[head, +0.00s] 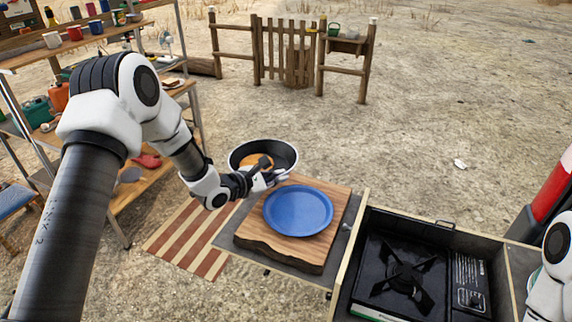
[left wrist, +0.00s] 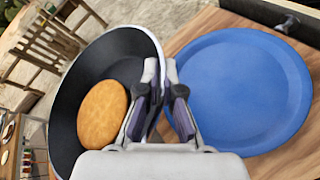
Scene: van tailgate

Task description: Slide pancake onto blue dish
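A dark frying pan (head: 284,150) with a pale rim is behind and left of the blue dish. The round golden-brown pancake (left wrist: 102,111) lies inside the pan, toward its lower side in the left wrist view. In the head view my gripper partly hides the pancake (head: 250,159). The blue dish (head: 298,211) lies flat and empty on a wooden board; it also shows in the left wrist view (left wrist: 240,90). My left gripper (head: 277,178) is shut on the pan's near edge, beside the dish; its fingers (left wrist: 165,95) straddle the rim. My right gripper is out of view.
The thick wooden board (head: 335,195) sits on a side shelf beside a black gas stove (head: 405,275) in a box. Shelves with cups (head: 73,33) stand at the left. A striped mat (head: 190,240) lies on the sandy ground. A wooden fence (head: 290,50) stands far back.

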